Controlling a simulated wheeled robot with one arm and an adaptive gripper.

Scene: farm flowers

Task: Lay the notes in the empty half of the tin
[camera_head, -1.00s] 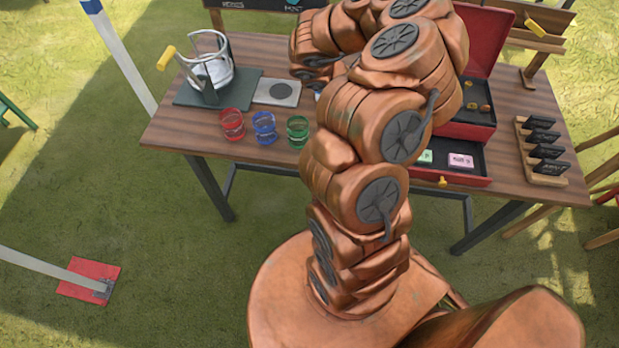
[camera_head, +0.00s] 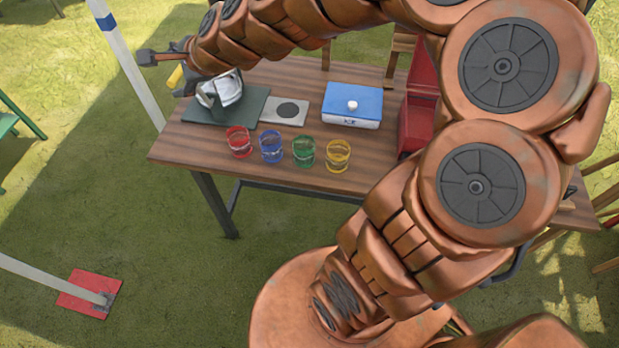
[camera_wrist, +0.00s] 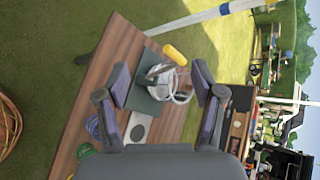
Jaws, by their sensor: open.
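The red tin (camera_head: 417,112) stands on the right of the table in the head view. My arm covers most of it, and its inside cannot be seen. No notes show in either view now. My gripper (camera_head: 166,70) is at the far left of the table in the head view, well away from the tin. In the wrist view my gripper (camera_wrist: 160,70) is open, its two fingers apart and nothing held between them. A metal press with a yellow handle (camera_wrist: 173,52) appears beyond and between the fingers.
The press (camera_head: 228,92) stands on a dark green mat (camera_head: 192,108), beside a grey plate (camera_head: 270,110). A blue-lidded box (camera_head: 353,101) sits mid-table. A white pole (camera_head: 127,65) rises at left.

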